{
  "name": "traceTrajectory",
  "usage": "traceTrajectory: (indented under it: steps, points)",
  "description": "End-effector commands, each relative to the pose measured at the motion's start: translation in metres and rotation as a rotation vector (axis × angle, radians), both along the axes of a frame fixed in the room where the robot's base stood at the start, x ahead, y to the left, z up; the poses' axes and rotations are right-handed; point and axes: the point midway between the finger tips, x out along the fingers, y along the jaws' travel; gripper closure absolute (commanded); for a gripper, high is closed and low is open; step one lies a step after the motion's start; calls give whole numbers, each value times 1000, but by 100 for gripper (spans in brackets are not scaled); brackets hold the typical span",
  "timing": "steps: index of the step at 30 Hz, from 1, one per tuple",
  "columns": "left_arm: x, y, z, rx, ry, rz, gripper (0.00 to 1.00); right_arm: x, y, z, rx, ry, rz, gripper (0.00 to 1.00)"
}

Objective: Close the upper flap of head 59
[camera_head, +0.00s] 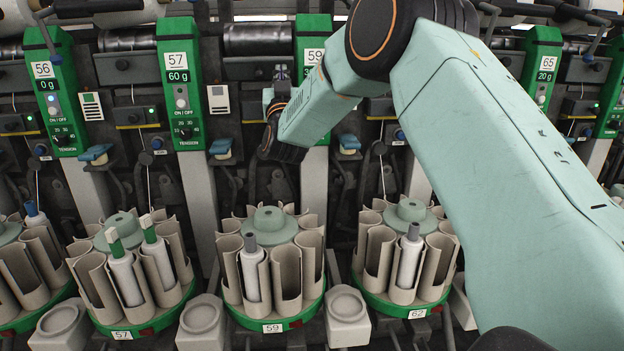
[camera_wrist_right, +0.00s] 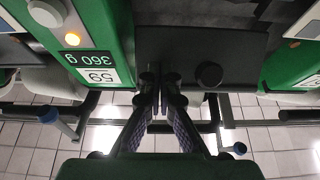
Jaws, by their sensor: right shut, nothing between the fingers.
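Head 59's green post (camera_head: 314,28) with its number label is at the centre of the head view, its lower part mostly hidden by my right arm. In the right wrist view the green post (camera_wrist_right: 112,20) appears upside down, showing 59 and 360 g. Beside it is a dark flat panel (camera_wrist_right: 240,50) with a round black knob; I cannot tell for sure whether this is the upper flap. My right gripper (camera_head: 282,73) is shut and empty in front of head 59. In the wrist view its fingertips (camera_wrist_right: 160,82) overlap the panel's edge; contact is unclear. My left gripper is not in view.
Green posts of heads 57 (camera_head: 178,70) and 56 (camera_head: 55,90) stand to the left, and 65 (camera_head: 541,75) to the right. Below, round magazines with beige pockets (camera_head: 285,275) hold several bobbins. A blue lever (camera_head: 221,147) sticks out left of my wrist.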

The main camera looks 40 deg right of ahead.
Motion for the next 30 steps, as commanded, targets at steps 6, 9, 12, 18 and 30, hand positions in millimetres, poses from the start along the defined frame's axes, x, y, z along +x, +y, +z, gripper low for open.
traceTrajectory:
  steps: [6,9,12,18,30]
  points:
    - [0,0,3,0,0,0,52,1,-1,5,-1,-1,0,100]
    - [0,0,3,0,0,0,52,1,-1,5,-1,-1,0,100]
    - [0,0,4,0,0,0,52,2,-1,6,-1,-1,0,100]
    - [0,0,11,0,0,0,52,7,-4,15,-1,-2,-1,100]
    - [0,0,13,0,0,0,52,10,-6,18,0,0,0,100]
